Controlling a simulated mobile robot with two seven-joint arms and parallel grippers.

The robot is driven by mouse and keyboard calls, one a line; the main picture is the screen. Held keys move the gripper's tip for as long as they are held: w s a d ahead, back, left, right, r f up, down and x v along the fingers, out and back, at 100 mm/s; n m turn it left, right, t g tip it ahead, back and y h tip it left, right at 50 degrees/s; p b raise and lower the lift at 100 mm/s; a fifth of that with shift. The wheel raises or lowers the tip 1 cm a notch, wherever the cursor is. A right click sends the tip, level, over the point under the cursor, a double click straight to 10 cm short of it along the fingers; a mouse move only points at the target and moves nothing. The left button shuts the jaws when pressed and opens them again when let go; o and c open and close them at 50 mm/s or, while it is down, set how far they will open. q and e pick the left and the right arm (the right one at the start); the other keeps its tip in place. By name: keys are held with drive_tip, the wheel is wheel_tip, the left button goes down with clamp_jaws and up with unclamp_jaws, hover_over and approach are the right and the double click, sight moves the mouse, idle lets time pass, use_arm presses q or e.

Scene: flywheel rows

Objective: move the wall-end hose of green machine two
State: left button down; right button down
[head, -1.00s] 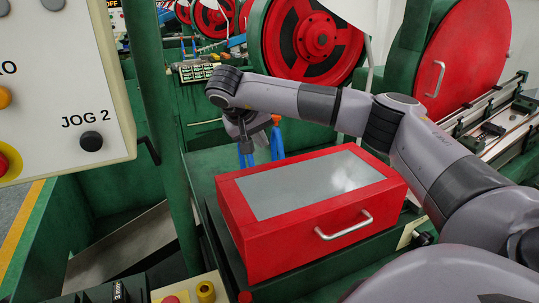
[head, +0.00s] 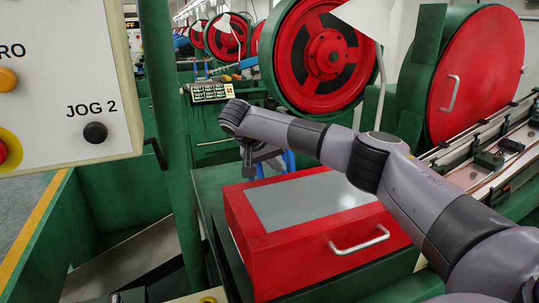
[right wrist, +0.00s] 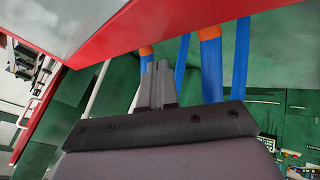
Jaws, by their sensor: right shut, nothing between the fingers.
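Blue hoses (head: 290,161) rise behind the red box with the grey lid, partly hidden by my right arm. Which machine they belong to is not clear. My right gripper (head: 248,172) points down beside the hoses, behind the box. My left gripper is out of view.
The red box (head: 345,247) with a silver handle stands close in front of my right gripper. A green post (head: 172,130) and a white control panel (head: 60,85) stand at left. Large red flywheels (head: 325,58) stand behind.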

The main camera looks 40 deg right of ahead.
sight(291, 170)
drive_tip(key=shift+x, duration=0.8)
drive_tip(key=p, duration=0.2)
drive_tip(key=s+d+n+p, duration=0.1)
drive_tip(key=p, duration=0.1)
drive_tip(key=shift+d+r+t, duration=0.15)
drive_tip(key=shift+r+t, duration=0.15)
drive_tip(key=shift+t, duration=0.1)
drive_tip(key=shift+s+d+f+n+p, duration=0.1)
drive_tip(key=shift+s+f+n+p, duration=0.05)
drive_tip(key=shift+n+p, duration=0.25)
drive_tip(key=shift+f+t, duration=0.15)
drive_tip(key=shift+t, duration=0.15)
